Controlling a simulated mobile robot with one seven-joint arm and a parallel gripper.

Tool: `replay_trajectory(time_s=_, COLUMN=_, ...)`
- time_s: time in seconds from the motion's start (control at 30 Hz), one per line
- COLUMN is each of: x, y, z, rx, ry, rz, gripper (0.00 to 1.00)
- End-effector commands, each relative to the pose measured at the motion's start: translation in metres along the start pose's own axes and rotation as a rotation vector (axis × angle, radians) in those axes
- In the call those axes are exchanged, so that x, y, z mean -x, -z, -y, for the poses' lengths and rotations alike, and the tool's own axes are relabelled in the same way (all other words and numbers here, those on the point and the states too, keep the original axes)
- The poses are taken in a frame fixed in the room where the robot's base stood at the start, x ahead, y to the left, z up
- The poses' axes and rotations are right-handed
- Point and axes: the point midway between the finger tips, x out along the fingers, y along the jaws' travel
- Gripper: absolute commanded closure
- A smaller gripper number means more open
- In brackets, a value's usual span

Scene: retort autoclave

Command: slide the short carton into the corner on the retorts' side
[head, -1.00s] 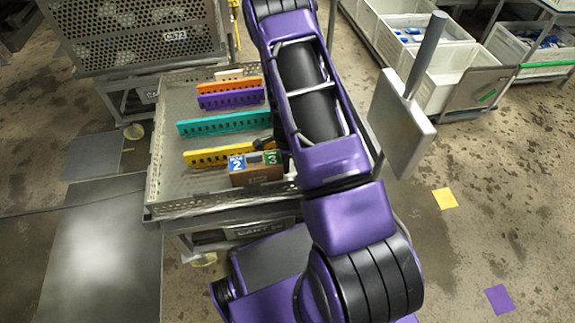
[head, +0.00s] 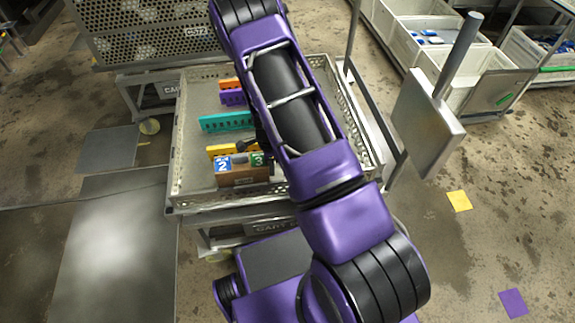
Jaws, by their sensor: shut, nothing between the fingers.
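My gripper (head: 247,140) shows only as a small dark shape behind the carton, beside my purple arm, which hides the tray's right part. It is shut and holds nothing. I cannot tell whether it touches the carton.
Teal (head: 225,122), purple (head: 232,98) and orange (head: 230,84) slotted bars stand farther back in the tray. A perforated cage (head: 150,30) is behind it. White bins (head: 425,60) are at the upper right. The tray floor left of the carton looks clear.

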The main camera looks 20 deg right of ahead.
Motion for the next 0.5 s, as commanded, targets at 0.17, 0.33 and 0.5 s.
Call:
replay_trajectory(time_s=0.17, x=0.0, y=-0.049, z=0.0, rx=0.008, ry=0.001, rz=-0.001, gripper=1.0)
replay_trajectory(time_s=0.33, x=0.0, y=-0.093, z=0.0, rx=0.007, ry=0.001, rz=-0.001, gripper=1.0)
replay_trajectory(time_s=0.5, x=0.0, y=-0.122, z=0.001, rx=0.001, ry=0.002, rz=-0.001, gripper=1.0)
